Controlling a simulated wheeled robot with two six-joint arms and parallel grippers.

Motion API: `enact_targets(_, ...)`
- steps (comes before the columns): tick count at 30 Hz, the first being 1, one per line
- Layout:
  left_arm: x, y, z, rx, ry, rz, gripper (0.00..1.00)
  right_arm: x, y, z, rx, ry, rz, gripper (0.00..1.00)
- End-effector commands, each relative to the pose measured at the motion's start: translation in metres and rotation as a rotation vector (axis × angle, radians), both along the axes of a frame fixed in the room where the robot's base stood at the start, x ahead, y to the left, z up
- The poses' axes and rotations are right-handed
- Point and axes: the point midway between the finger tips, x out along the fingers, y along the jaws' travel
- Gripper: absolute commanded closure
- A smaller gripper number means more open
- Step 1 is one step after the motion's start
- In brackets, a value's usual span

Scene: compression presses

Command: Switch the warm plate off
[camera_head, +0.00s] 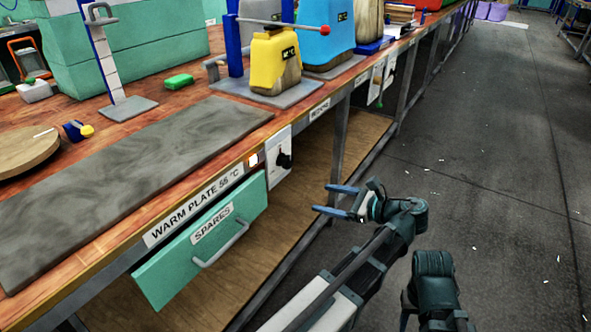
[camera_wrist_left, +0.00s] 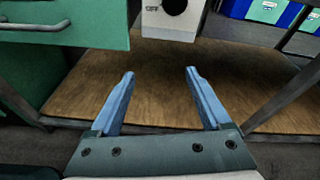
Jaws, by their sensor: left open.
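The warm plate (camera_head: 110,185) is a long grey slab on the wooden bench, labelled "WARM PLATE 55 °C" on the front edge. A white switch box (camera_head: 272,170) with a black knob (camera_head: 284,159) hangs on that edge. A small lamp (camera_head: 253,161) beside it looks lit, orange-white. In the left wrist view the box (camera_wrist_left: 168,29) is at the top, with "OFF" left of the knob (camera_wrist_left: 174,6), whose upper part is cut off. My left gripper (camera_head: 320,197) is open and empty, right of and below the box, apart from it. My right gripper is not visible.
A green "SPARES" drawer (camera_head: 205,245) with a metal handle juts out below the plate, left of the switch. A wooden lower shelf (camera_wrist_left: 150,75) lies under the bench.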

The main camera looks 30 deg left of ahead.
Motion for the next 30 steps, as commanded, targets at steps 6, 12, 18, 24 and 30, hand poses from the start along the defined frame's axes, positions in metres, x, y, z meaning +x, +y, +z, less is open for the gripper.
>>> enact_targets(6, 0.011, -0.023, 0.046, 0.225, 0.156, -0.032, 0.19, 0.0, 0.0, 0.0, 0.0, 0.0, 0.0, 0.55)
enact_targets(12, 0.011, -0.026, 0.054, 0.262, 0.183, -0.031, 0.19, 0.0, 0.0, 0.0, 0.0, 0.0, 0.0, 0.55)
enact_targets(18, 0.012, -0.01, 0.054, 0.261, 0.182, -0.03, 0.19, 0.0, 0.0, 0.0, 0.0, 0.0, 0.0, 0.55)
enact_targets(24, 0.014, 0.03, 0.054, 0.259, 0.182, -0.027, 0.19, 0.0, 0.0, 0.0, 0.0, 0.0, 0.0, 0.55)
enact_targets(30, 0.018, 0.069, 0.054, 0.258, 0.181, -0.028, 0.19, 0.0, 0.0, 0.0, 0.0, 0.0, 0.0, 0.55)
